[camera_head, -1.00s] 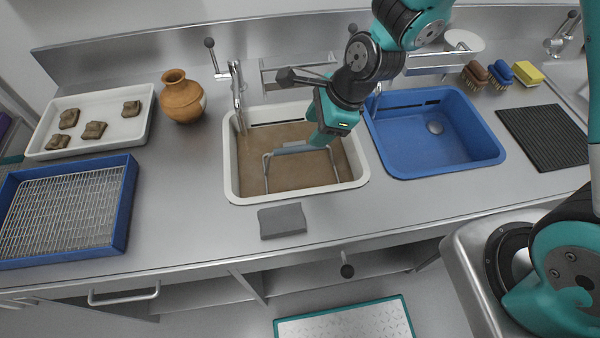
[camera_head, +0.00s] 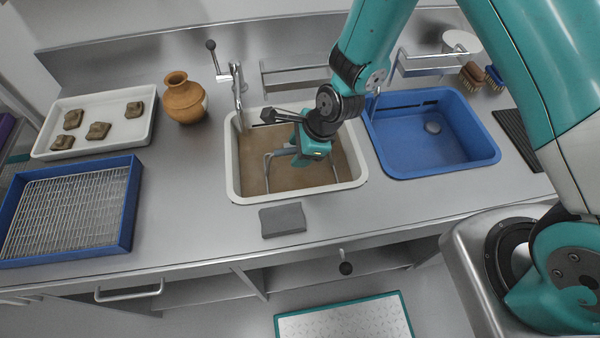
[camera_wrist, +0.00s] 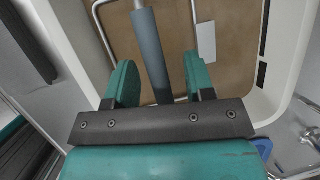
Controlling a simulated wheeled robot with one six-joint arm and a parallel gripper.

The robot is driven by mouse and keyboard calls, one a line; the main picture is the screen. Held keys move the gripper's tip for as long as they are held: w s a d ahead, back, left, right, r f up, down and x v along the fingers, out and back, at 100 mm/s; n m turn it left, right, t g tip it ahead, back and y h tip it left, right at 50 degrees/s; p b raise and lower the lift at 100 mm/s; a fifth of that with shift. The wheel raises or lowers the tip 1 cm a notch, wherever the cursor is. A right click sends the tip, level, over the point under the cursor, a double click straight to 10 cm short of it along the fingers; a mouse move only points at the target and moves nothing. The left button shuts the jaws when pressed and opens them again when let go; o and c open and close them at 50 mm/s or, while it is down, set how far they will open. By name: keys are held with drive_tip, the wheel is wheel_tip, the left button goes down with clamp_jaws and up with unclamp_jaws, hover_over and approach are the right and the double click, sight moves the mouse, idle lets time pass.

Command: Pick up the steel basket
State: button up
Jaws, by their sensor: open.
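The steel basket stands in the white sink (camera_head: 232,182) of brown, murky water. Its wire frame (camera_head: 267,172) and grey handle grip (camera_head: 283,151) rise above the water; the part below is hidden. My gripper (camera_head: 305,160) is over the basket, seen from above. In the wrist view my gripper (camera_wrist: 157,80) is open, with its two teal fingers on either side of the grey handle grip (camera_wrist: 149,45). The fingers look apart from the handle. A pale tag (camera_wrist: 206,42) hangs at the basket's wire.
A blue basin (camera_head: 425,140) is right of the white sink. A grey block (camera_head: 283,220) lies on the counter in front. A tap (camera_head: 237,90) stands behind the sink's left side. A clay pot (camera_head: 184,98), sherd tray (camera_head: 95,118) and blue rack tray (camera_head: 125,215) are left.

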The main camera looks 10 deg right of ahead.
drive_tip(key=shift+f, duration=0.25)
idle(0.3)
drive_tip(key=shift+c, duration=0.4)
clamp_jaws()
